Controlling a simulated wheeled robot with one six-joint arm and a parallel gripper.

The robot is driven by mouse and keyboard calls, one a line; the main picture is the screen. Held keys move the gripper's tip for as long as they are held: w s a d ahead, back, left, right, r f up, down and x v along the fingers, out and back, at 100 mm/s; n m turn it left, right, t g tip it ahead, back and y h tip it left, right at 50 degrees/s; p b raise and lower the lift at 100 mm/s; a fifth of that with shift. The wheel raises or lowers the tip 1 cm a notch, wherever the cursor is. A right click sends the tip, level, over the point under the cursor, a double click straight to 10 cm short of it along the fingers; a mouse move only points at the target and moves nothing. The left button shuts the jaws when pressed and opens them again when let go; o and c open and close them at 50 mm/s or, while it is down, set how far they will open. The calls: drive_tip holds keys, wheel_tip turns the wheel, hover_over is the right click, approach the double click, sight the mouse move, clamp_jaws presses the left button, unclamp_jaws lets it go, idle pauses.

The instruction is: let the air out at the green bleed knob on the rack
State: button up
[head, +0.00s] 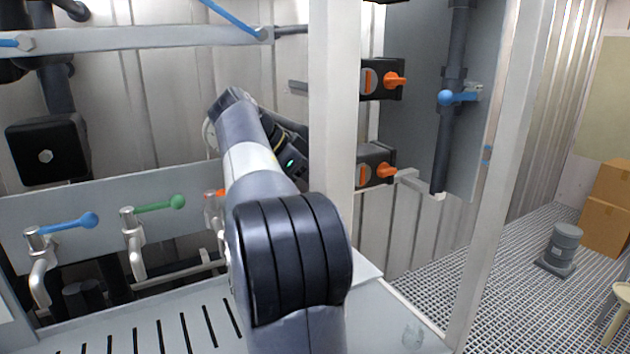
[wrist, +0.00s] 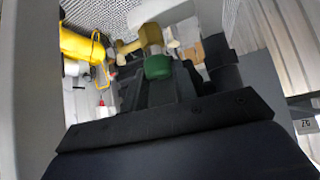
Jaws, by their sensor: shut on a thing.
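The green bleed knob (wrist: 158,67) shows in the middle of the wrist view, on a brass-coloured fitting (wrist: 150,36). My gripper (wrist: 160,82) is at the knob, its dark jaws shut on it. The knob's far side and the exact contact are partly hidden by the jaws. In the head view my arm reaches up toward the rack's white upright post (head: 332,120); the gripper and the green knob are hidden there.
Taps with a blue lever (head: 70,224) and a green lever (head: 160,204) stand at the left. Orange-handled valves (head: 385,80) sit right of the post. A yellow body (wrist: 82,45) is near the jaws in the wrist view. Open grating floor (head: 520,260) lies right.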

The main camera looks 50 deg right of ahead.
drive_tip(key=o, duration=1)
drive_tip(key=shift+n, duration=0.3)
